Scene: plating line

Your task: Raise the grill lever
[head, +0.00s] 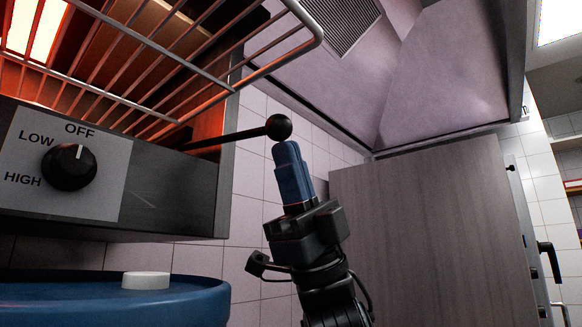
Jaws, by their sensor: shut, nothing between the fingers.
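The grill lever (236,135) is a dark rod with a round black ball knob (279,127) at its end. The fingertips are just below the ball knob in the picture. I cannot tell whether they touch it. The inner end of the lever is partly hidden by the rack and grill body.
The wire rack (180,46) juts out above the lever, near the knob. The grill panel (110,190) has a black dial (69,167) with its mark toward OFF. A blue round surface (60,300) bears a white disc (146,280). A grey cabinet (420,220) stands right.

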